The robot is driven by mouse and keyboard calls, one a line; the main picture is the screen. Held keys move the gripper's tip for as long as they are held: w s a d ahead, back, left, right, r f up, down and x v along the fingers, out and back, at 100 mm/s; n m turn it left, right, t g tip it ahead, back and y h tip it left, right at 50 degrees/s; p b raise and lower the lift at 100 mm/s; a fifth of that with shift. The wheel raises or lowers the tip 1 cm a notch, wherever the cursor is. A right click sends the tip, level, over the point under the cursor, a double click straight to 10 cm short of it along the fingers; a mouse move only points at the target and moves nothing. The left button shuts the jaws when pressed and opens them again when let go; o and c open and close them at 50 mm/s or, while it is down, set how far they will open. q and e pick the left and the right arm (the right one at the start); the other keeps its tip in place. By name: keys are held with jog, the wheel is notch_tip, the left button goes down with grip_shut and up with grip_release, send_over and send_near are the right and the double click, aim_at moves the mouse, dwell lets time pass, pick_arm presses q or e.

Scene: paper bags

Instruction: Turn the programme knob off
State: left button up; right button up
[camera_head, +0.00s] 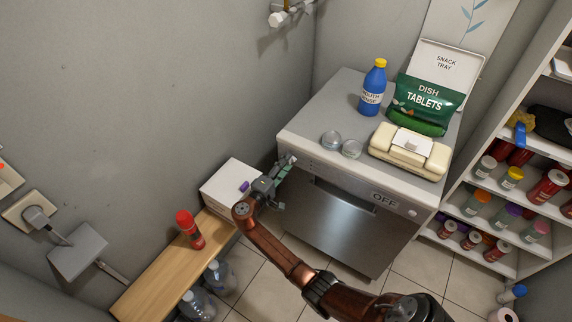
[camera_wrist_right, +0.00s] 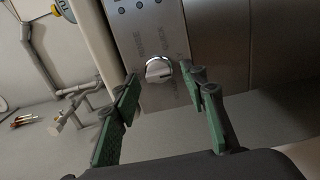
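The programme knob (camera_wrist_right: 158,69) is a round silver dial on the steel front panel of the dishwasher (camera_head: 335,215). In the wrist view it lies between the tips of my right gripper (camera_wrist_right: 161,76), with a finger on either side. The green-padded fingers are apart and I cannot tell whether they touch the knob. In the head view my right gripper (camera_head: 281,176) is at the left end of the panel, largely hiding the knob area. My left gripper is not in view.
A wooden bench (camera_head: 170,265) with a red can (camera_head: 190,229) is at left. Shelves (camera_head: 515,190) are at right.

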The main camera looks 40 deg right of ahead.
jog(key=shift+a, duration=0.1)
jog(key=v, duration=1.1)
jog(key=shift+s+a, duration=0.15)
jog(key=shift+a, duration=0.25)
